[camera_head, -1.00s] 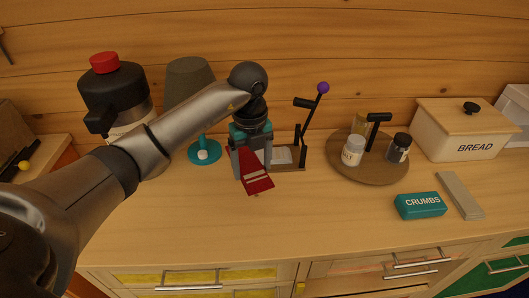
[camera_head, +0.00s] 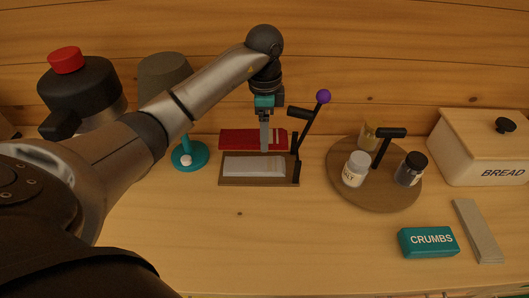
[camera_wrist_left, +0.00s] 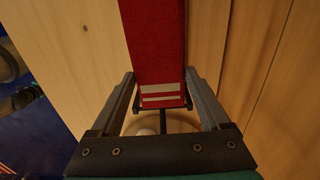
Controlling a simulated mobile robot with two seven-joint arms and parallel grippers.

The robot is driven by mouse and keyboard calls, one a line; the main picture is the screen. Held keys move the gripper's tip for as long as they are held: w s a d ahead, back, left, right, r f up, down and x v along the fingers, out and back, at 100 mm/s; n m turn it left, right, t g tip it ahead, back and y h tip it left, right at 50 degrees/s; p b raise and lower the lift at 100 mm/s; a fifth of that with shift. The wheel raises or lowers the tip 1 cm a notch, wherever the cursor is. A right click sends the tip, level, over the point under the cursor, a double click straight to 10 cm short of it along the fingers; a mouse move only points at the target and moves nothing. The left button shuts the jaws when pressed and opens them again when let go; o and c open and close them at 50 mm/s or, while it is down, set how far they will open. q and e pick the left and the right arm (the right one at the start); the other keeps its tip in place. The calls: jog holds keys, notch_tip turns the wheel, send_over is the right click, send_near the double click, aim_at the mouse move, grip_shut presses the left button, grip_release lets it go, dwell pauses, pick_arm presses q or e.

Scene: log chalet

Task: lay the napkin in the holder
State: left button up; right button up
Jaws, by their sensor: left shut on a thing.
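The napkin (camera_head: 232,139) is a red cloth with pale stripes near its right end. The holder (camera_head: 225,183) is a low brown wooden tray with a pale stack in it. A dark arm with a purple knob (camera_head: 323,96) stands tilted up at its right side. My left gripper (camera_head: 265,147) is shut on the napkin, which shows at the holder's far edge; I cannot tell if it touches the holder. In the left wrist view the napkin (camera_wrist_left: 155,45) runs between the fingers (camera_wrist_left: 160,103). My right gripper is out of view.
On the right are a round wooden tray (camera_head: 375,198) with jars, a teal CRUMBS box (camera_head: 428,242) and a bread box (camera_head: 480,150). The counter in front is clear.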

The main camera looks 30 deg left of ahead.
aim_at(264, 163)
pick_arm(q)
jog(key=f, duration=0.3)
jog(key=shift+s, duration=0.25)
notch_tip(264, 163, down, 5)
jog(key=shift+b, duration=0.5)
jog(key=shift+f, duration=0.15)
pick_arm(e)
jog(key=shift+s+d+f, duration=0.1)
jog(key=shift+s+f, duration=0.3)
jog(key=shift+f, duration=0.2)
pick_arm(q)
jog(key=shift+f, duration=0.1)
jog(key=o, duration=1.2)
jog(key=shift+c, duration=0.2)
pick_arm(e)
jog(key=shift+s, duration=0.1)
pick_arm(q)
notch_tip(264, 163, up, 12)
jog(key=shift+w+r+p, duration=0.1)
jog(key=shift+r+p, duration=0.05)
jog(key=shift+p, duration=0.65)
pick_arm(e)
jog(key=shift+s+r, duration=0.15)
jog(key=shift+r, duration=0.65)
